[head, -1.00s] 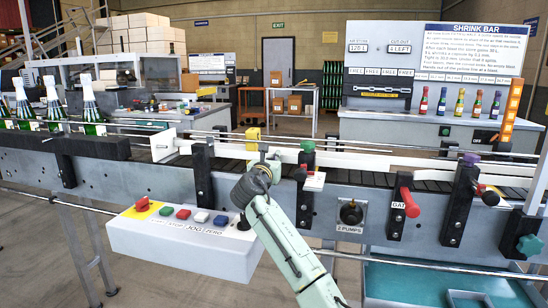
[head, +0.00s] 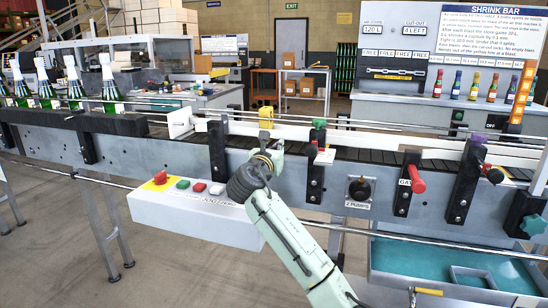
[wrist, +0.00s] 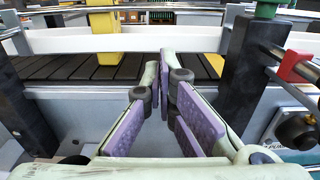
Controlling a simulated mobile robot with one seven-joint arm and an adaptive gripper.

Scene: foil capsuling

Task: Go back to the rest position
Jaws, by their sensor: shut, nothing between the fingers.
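My gripper (head: 279,147) is at the end of my pale green arm, in front of the conveyor's near side and above the right end of the white control box (head: 195,215). In the wrist view my gripper (wrist: 163,62) shows its purple-padded fingers drawn together at the tips, with nothing between them. The white guide rail (wrist: 130,38) and dark conveyor belt (wrist: 80,68) lie beyond the fingers. In the head view the wrist hides part of the conveyor side.
Green bottles (head: 110,88) stand on the conveyor at left. The red gate handle (head: 416,180), black posts (head: 461,188) and pump knob (head: 359,189) project on the right. A teal tray (head: 400,256) lies below at right. Floor (head: 60,250) shows at lower left.

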